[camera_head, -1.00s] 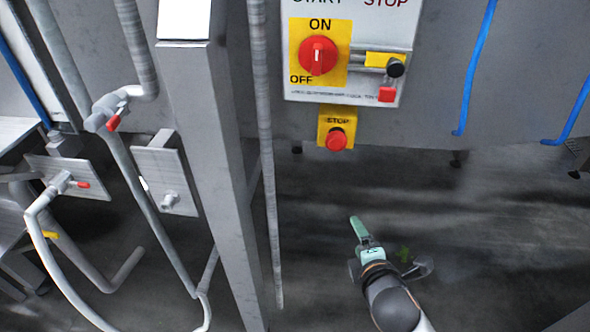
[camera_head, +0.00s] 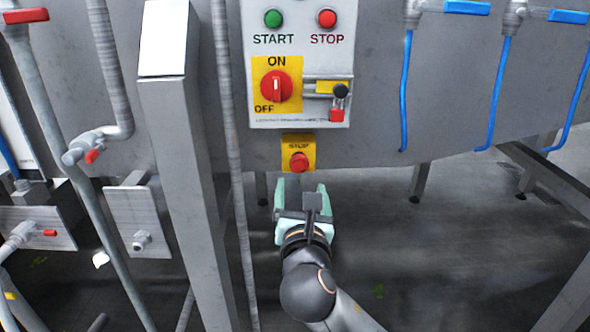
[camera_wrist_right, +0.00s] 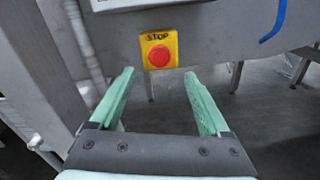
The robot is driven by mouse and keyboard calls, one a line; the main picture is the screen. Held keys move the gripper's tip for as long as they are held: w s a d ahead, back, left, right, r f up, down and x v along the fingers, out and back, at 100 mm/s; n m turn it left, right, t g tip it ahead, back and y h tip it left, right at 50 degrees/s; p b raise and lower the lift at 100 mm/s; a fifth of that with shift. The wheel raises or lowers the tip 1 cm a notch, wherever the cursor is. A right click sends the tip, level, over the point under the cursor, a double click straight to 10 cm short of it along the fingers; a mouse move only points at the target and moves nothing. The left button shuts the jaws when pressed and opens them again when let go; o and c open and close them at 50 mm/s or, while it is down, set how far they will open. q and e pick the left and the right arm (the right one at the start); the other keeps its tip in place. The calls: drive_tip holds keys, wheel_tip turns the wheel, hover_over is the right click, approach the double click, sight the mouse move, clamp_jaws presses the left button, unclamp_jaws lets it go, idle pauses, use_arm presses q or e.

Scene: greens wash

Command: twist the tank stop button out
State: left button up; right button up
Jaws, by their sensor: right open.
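The tank stop button (camera_head: 299,161) is a red round button on a yellow plate marked STOP (camera_head: 298,140), below the control panel. In the right wrist view the button (camera_wrist_right: 159,56) sits ahead of my fingers, between their lines and beyond the tips. My right gripper (camera_head: 301,186) is open and empty, with pale green fingers pointing up toward the button from just below it in the head view. The fingers (camera_wrist_right: 158,84) do not touch the button in the wrist view. My left gripper is not in view.
The control panel (camera_head: 345,60) above carries green START and red STOP buttons and a red ON/OFF knob (camera_head: 277,87). A grey post (camera_head: 195,140) and a thin pipe (camera_head: 232,150) stand left. Blue hoses (camera_head: 407,90) hang right. Floor lies open below.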

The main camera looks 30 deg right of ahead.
sight(299, 166)
drive_tip(key=x, duration=0.9)
drive_tip(key=shift+w+b, duration=0.3)
drive_tip(key=shift+c, duration=0.2)
clamp_jaws()
